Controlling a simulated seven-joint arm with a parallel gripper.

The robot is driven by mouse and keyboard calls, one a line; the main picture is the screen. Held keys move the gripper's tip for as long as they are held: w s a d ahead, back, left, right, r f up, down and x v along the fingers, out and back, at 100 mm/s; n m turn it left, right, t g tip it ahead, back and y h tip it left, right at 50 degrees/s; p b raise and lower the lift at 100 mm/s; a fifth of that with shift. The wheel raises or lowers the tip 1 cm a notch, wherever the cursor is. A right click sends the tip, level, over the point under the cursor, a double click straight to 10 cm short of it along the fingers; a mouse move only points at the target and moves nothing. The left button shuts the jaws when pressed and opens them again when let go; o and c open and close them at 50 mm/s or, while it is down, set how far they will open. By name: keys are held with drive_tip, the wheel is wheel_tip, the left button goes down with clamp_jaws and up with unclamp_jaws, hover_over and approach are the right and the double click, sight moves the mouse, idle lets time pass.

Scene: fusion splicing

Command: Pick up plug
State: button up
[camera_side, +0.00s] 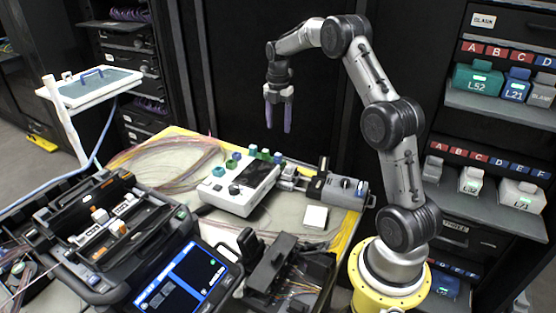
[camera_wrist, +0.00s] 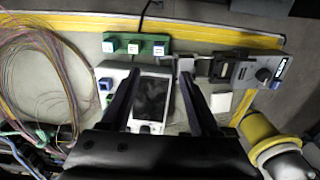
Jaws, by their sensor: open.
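My gripper (camera_side: 278,126) hangs high above the table, fingers pointing down, open and empty. In the wrist view its two dark fingers (camera_wrist: 160,76) stand apart, with a white device (camera_wrist: 147,126) with a dark screen far below between them. That device (camera_side: 226,196) sits on the table in the side view. A green holder (camera_wrist: 149,37) behind it carries three small pale-topped pieces, which may be plugs (camera_wrist: 133,48). Small green and blue pieces (camera_side: 219,171) also stand on or near the device. I cannot tell which piece is the plug. Nothing touches my fingers.
A grey instrument with a knob (camera_side: 345,190) and a white square block (camera_side: 316,216) lie right of the device. Loose fibre coils (camera_wrist: 32,80) lie to the left. The black splicer (camera_side: 185,275) fills the front. Shelves with bins (camera_side: 477,80) stand at right.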

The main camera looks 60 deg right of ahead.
sight(278, 154)
wheel_tip(278, 154, down, 13)
drive_tip(key=shift+w, duration=0.1)
idle(0.5)
clamp_jaws()
